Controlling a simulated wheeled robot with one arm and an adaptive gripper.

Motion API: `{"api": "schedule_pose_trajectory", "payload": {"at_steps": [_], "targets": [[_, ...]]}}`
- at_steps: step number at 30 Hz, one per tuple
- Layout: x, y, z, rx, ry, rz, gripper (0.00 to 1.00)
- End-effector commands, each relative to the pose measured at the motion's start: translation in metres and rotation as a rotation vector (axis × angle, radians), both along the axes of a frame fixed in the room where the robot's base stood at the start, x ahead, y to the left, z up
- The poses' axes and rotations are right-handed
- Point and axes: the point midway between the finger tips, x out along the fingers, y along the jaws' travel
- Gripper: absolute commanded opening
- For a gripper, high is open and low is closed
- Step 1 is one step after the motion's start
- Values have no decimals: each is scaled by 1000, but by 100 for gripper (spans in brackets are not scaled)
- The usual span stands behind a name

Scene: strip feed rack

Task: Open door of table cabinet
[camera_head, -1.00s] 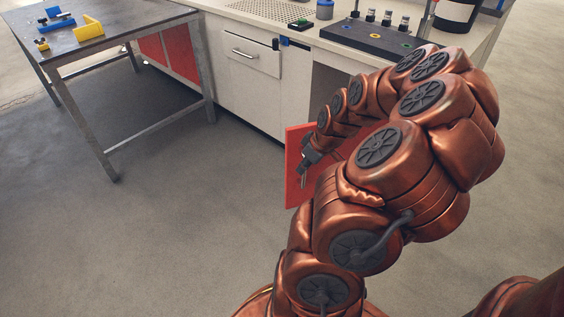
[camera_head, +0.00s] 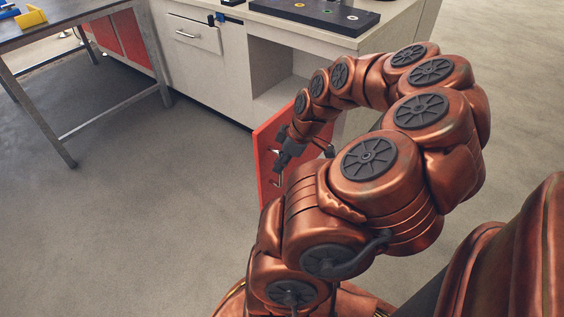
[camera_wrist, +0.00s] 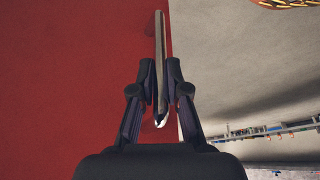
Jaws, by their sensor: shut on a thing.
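The red door (camera_head: 266,175) of the white table cabinet (camera_head: 232,95) stands swung well out from the front, so the cabinet's open compartment (camera_head: 278,68) shows. My gripper (camera_head: 279,165) is at the door's handle, partly hidden by my arm in the head view. In the wrist view, my gripper (camera_wrist: 161,72) has one finger on each side of the metal bar handle (camera_wrist: 160,35) and is shut on it. The red door face (camera_wrist: 70,80) fills the left of that view. My arm hides much of the door and its hinge side in the head view.
A metal-framed table (camera_head: 62,35) with yellow and blue parts stands at the left. A closed drawer (camera_head: 194,35) is left of the open compartment. A black board (camera_head: 315,14) lies on the countertop. The grey floor (camera_head: 130,215) in front is clear.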

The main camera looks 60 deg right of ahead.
Motion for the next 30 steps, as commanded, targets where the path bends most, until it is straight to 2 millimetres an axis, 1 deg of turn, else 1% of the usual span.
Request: {"api": "schedule_pose_trajectory", "payload": {"at_steps": [10, 11, 18, 26, 30], "targets": [[0, -1, 0, 1, -1, -3, 0], [-1, -1, 0, 1, -1, -3, 15], [0, -1, 0, 1, 0, -3, 39], [0, 0, 0, 1, 0, -3, 39], [0, -1, 5, -1, -1, -3, 39]]}}
